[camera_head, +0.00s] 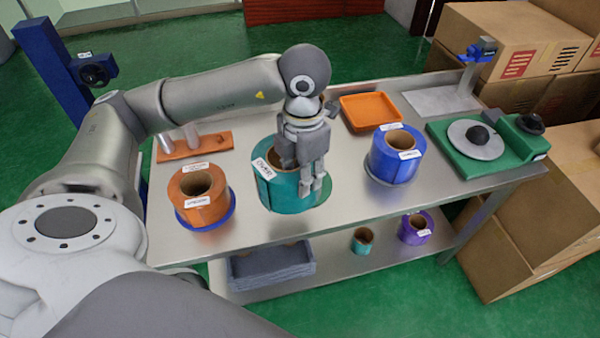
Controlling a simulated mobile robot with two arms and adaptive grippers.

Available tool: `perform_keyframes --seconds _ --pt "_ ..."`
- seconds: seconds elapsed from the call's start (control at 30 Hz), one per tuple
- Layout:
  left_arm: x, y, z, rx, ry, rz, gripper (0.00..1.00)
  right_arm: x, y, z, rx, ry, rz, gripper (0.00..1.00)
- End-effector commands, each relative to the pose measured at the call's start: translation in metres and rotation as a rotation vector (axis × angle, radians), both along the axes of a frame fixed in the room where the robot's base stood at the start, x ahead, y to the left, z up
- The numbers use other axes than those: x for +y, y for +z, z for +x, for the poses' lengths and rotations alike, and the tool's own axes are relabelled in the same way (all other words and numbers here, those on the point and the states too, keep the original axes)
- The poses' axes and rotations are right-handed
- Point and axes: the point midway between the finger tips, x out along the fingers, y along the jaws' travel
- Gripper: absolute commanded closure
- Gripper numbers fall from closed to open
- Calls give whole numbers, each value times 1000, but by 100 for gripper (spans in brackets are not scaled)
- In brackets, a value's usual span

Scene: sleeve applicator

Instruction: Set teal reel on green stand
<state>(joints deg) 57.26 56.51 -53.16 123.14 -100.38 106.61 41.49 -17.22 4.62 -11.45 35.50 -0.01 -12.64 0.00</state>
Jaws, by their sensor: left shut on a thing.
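The teal reel (268,191) stands upright on the metal table's front middle, with a white label and a brown core. My left gripper (313,186) comes down over its right side and is shut on its wall. The gripper hides part of the reel's top and right side. The green stand (448,147) is at the table's right end, with a grey disc and a black hub on top; nothing is on the disc. My right gripper is out of view.
An orange reel (205,208) stands left of the teal one, and a blue reel (392,162) to its right. An orange tray (371,110) lies behind. A lower shelf holds a grey bin (270,268), a small teal roll (362,241) and a purple reel (416,229). Cardboard boxes (545,215) stand at right.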

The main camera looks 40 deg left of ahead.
Motion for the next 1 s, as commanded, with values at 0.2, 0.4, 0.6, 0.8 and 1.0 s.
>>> perform_keyframes --seconds 0.2,0.4,0.6,0.8,1.0 --pt "12 -13 39 -4 2 0 100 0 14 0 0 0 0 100" --pt "21 -34 67 -2 1 -1 100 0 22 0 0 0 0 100" --pt "28 -62 90 -6 -2 -1 100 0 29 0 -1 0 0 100" --pt "30 -75 100 -7 -3 -1 100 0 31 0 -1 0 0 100" --pt "33 -84 107 -6 -3 -1 100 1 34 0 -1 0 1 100"
